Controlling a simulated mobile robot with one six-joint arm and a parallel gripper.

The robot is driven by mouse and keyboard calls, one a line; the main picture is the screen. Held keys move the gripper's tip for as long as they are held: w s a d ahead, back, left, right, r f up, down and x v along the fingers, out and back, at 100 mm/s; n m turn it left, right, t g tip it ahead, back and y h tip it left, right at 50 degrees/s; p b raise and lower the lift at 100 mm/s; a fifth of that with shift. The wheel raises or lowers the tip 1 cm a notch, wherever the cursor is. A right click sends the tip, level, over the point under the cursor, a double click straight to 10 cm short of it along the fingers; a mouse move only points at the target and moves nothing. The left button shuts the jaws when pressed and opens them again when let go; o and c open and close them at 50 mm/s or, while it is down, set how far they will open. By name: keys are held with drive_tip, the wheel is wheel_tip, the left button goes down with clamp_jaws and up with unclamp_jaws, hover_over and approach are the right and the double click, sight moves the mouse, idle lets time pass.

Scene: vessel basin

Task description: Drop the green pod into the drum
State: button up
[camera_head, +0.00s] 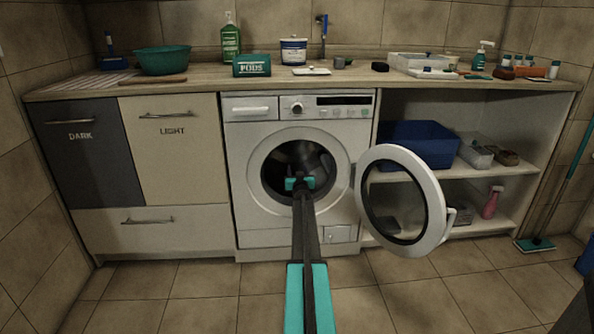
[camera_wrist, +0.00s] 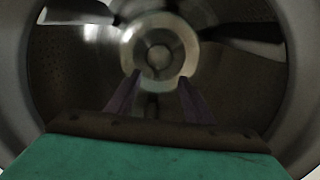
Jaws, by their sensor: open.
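The drum (camera_head: 290,158) is the dark opening in the front of the white washing machine (camera_head: 250,128). Its grey metal interior (camera_wrist: 70,75) and round hub (camera_wrist: 159,54) fill the wrist view. My gripper (camera_head: 300,183) is at the drum mouth, pointing inward. In the wrist view its two dark fingers (camera_wrist: 160,80) stand apart with nothing between them. A teal box marked PODS (camera_head: 252,66) stands on the counter above the machine.
The round washer door (camera_head: 436,205) hangs open to the right of the drum. Cupboards (camera_head: 172,145) are on the left, and open shelves with a blue bin (camera_head: 415,140) on the right. The counter (camera_head: 215,80) holds bottles and tubs. The tiled floor on the left is clear.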

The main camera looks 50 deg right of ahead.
drive_tip(key=p+v, duration=0.3)
drive_tip(key=v, duration=1)
idle(0.4)
drive_tip(key=shift+s+a, duration=0.1)
drive_tip(key=shift+s, duration=0.1)
idle(0.8)
